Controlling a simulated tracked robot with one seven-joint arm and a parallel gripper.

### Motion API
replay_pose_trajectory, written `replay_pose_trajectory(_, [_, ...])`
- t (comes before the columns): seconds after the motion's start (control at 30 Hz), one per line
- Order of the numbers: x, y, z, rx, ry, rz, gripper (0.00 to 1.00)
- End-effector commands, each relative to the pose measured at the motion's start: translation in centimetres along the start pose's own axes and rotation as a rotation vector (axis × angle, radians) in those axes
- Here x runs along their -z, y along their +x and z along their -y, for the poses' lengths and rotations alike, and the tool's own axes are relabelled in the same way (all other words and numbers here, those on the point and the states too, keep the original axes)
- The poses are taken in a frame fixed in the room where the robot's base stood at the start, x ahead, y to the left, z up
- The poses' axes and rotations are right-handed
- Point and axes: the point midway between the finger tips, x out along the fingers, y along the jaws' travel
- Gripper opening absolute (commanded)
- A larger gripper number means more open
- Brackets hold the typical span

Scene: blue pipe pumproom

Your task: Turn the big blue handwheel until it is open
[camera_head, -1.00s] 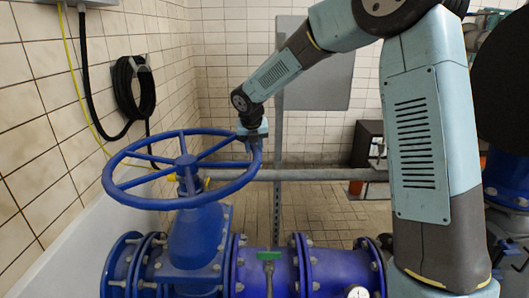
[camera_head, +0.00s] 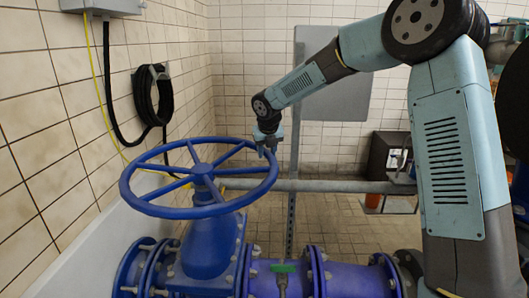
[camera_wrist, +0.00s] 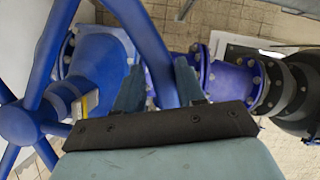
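The big blue handwheel (camera_head: 150,208) sits level on top of the blue valve body (camera_head: 208,245) in the head view. Its spokes run out from a central hub (camera_head: 203,169). My gripper (camera_head: 267,149) is at the far right part of the rim, pointing down. In the wrist view my gripper (camera_wrist: 160,88) has one finger on each side of the blue rim (camera_wrist: 146,40), with the rim between them. I cannot tell whether both fingers press on it. The hub and spokes show at the left of the wrist view.
Blue flanged pipe (camera_head: 345,278) runs right from the valve, with a green-handled small valve (camera_head: 283,268) on it. A grey horizontal pipe (camera_head: 330,186) passes behind the wheel. A tiled wall with a coiled black hose (camera_head: 153,95) stands close at left.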

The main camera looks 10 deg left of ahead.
Motion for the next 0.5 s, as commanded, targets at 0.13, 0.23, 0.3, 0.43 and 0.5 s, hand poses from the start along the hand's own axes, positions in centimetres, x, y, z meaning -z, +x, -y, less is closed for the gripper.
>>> replay_pose_trajectory(0.13, [-0.40, -0.13, 0.16, 0.000, 0.004, 0.008, 0.50])
replay_pose_trajectory(0.23, [-0.29, -0.10, 0.09, 0.000, 0.003, 0.006, 0.57])
replay_pose_trajectory(0.3, [-0.23, -0.09, 0.05, 0.000, 0.003, 0.004, 0.57])
replay_pose_trajectory(0.43, [-0.15, -0.11, 0.02, 0.000, 0.002, 0.002, 0.57])
replay_pose_trajectory(0.5, [-0.14, -0.33, 0.01, 0.000, 0.002, 0.002, 0.57])
